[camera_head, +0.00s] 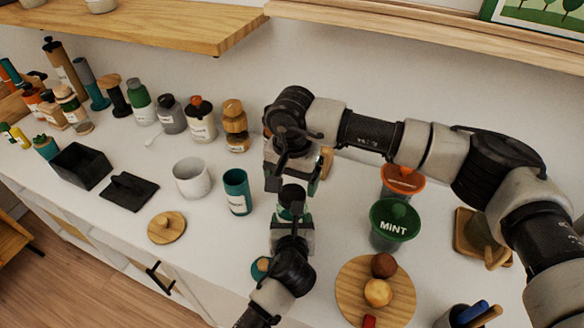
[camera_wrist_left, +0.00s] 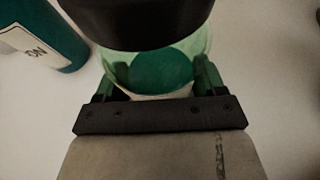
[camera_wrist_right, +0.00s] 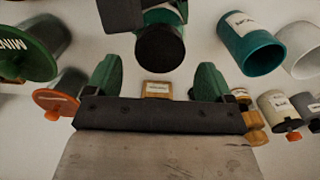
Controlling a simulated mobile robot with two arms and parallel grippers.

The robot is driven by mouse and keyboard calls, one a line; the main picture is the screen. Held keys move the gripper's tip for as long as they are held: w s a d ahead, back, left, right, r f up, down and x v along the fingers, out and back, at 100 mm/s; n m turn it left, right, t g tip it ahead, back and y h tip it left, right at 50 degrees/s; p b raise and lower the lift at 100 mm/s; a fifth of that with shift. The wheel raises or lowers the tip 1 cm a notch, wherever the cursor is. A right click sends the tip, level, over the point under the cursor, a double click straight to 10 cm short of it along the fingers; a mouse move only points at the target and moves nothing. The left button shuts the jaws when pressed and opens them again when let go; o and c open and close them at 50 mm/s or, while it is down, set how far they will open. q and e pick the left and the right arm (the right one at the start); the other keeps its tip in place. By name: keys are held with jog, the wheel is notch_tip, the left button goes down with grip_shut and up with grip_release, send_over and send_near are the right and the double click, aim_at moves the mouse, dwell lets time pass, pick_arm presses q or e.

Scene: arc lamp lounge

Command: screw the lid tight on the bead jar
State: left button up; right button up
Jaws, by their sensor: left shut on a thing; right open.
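The bead jar (camera_head: 291,196) is a clear jar with green contents and a black lid (camera_wrist_right: 160,48) over its mouth. My left gripper (camera_head: 291,222) is shut around the jar's body, with a finger on each side in the left wrist view (camera_wrist_left: 155,85). The black lid (camera_wrist_left: 140,22) covers the top of that view; I cannot tell how tightly it sits. My right gripper (camera_head: 292,172) is above the jar, open and empty. In the right wrist view its spread fingers (camera_wrist_right: 158,80) are apart from the lid, which lies beyond their tips.
A teal cup (camera_head: 237,195) and a white cup (camera_head: 191,180) stand left of the jar. A green-lidded MINT canister (camera_head: 394,222) and an orange-lidded one (camera_head: 402,180) stand to the right. A round board (camera_head: 350,292) holds fruit nearby. Several jars line the back wall beneath wooden shelves.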

aim_at(292, 193)
jog(key=shift+f, duration=2.25)
jog(key=c, duration=0.9)
jog(key=shift+m, duration=1.6)
jog(key=o, duration=1)
